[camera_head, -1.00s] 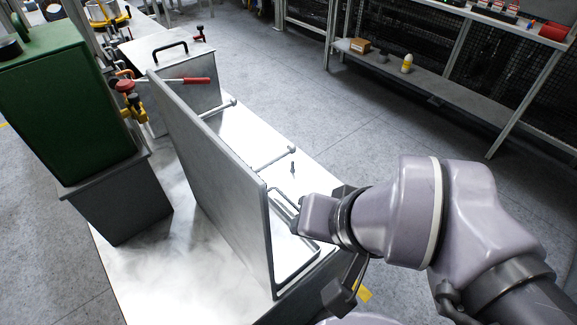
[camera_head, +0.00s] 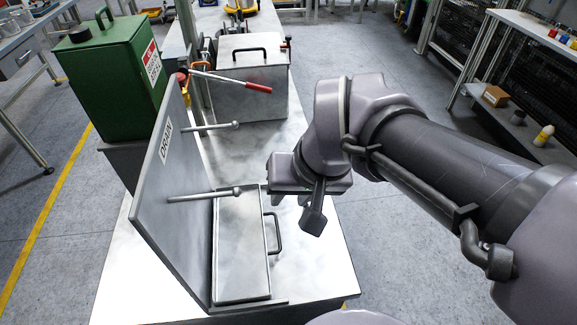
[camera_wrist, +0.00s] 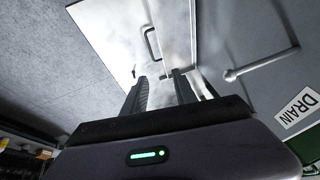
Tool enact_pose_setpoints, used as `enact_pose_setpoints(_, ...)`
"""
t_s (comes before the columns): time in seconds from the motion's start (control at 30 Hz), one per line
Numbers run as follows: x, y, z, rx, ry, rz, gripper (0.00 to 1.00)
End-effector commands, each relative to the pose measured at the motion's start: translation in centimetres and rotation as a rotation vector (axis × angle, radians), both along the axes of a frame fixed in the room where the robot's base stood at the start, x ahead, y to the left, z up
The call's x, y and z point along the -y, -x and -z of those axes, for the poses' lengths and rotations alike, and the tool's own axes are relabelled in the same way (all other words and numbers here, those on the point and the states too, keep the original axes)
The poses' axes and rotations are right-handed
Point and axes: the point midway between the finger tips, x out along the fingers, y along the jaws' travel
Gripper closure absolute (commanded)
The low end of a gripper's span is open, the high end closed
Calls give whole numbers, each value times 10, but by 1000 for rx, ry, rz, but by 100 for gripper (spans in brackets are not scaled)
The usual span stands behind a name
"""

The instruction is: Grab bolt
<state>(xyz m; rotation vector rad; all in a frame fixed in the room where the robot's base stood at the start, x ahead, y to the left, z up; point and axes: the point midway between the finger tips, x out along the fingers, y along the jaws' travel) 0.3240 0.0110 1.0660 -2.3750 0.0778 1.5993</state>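A small dark upright piece (camera_wrist: 134,71), probably the bolt, shows in the wrist view on the bright metal bench top, just beyond and left of my left fingertip. It is too small to make out well. In the head view I cannot see it now; my wrist may hide it.
An upright metal panel (camera_head: 165,200) marked DRAIN carries two protruding rods (camera_head: 210,127). A shallow metal tray (camera_head: 240,296) with a handle lies at its foot. A metal box (camera_head: 250,85) with a black handle and a green canister (camera_head: 115,85) stand farther back.

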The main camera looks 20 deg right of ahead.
Motion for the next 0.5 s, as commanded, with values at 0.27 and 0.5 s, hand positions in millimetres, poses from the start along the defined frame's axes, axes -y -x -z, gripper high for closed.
enact_pose_setpoints(0.27,25,-55,-11,-88,78,-102,66)
enact_pose_setpoints(0.5,61,-117,6,-200,151,-246,66)
